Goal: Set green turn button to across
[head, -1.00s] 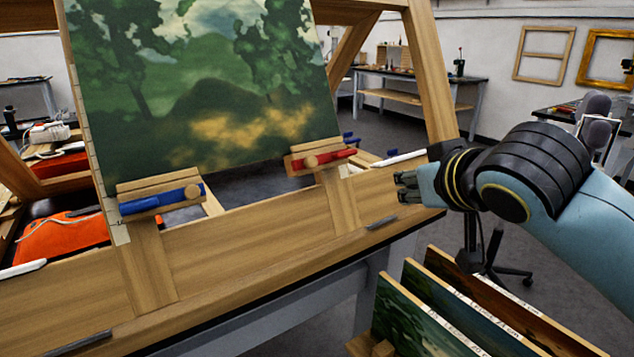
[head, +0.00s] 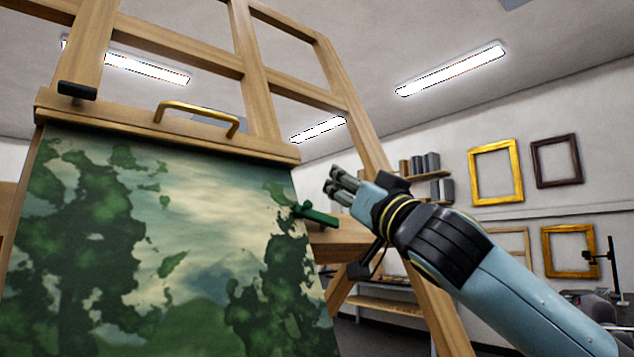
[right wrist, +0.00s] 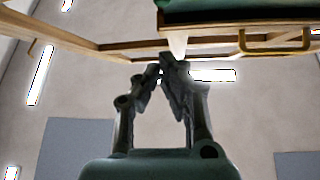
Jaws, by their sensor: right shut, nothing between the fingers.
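The green turn button (head: 318,216) shows in the head view at the right edge of the painting (head: 190,260). It is a short bar with a small knob near its left end, and its long side runs mostly sideways, sloping slightly down to the right. I cannot tell how far it overlaps the canvas. My right gripper (head: 337,181) is just above and right of it, apart from it in the picture. In the right wrist view the gripper (right wrist: 165,72) has its fingertips together, with nothing between them. My left gripper is not in view.
The easel's top bar (head: 180,132) carries a brass handle (head: 197,114) and a black turn button (head: 77,91). A wooden upright (head: 375,160) stands behind my right gripper. Shelves and frames (head: 496,172) are on the far wall.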

